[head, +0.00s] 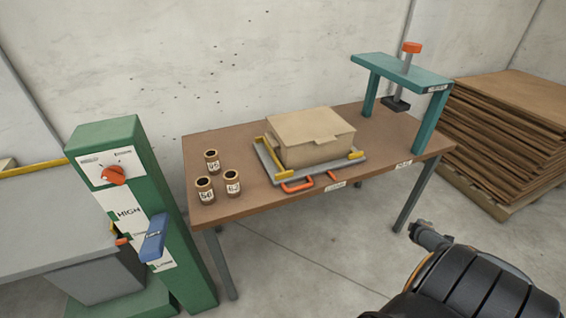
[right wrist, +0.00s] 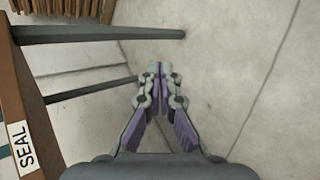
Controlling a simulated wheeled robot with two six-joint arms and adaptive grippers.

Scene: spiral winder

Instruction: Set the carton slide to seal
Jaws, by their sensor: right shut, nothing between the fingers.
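The carton slide (head: 262,160) is a grey tray with yellow rails and an orange handle (head: 297,186) at its front. It lies on the brown table (head: 230,206), bearing a closed tan carton (head: 312,138). A small orange pointer (head: 333,175) on its front stands by a white label (head: 335,186) too small to read. A further label (head: 403,164) is to the right; the right wrist view shows a SEAL label (right wrist: 23,148) on the table edge. My right gripper (right wrist: 160,72) is shut and empty, beside the table over the floor. My left gripper is out of view.
A teal press (head: 402,72) with an orange knob stands at the table's right end. Several small labelled spools (head: 232,184) stand on the left. A green control post (head: 180,215) is left of the table. Stacked brown sheets (head: 500,140) lie behind right.

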